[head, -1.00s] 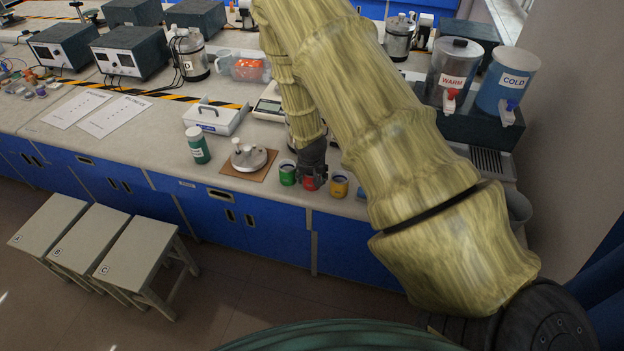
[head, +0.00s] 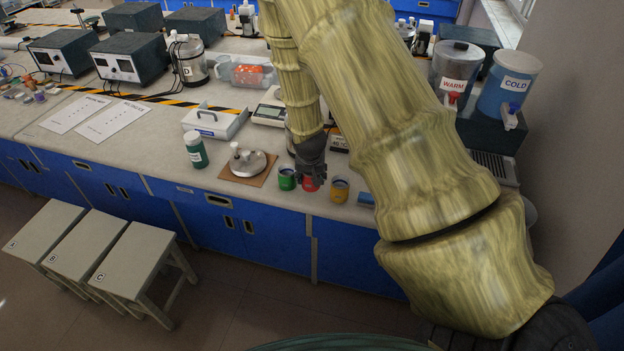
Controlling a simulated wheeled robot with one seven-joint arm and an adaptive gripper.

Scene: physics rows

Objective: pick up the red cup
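The red cup (head: 310,184) stands near the front edge of the bench in the head view, between a green cup (head: 287,179) on its left and a yellow cup (head: 339,191) on its right. My gripper (head: 312,172) points down at the red cup and covers its upper part. The fingers are small and dark, and I cannot tell whether they are open or closed on the cup. The red cup appears to be at bench level.
A metal lidded vessel (head: 248,163) on a brown board and a green bottle (head: 196,150) stand to the left. A scale (head: 271,112) is behind. WARM (head: 455,72) and COLD (head: 508,88) dispensers stand at the right. Stools (head: 140,262) are in front.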

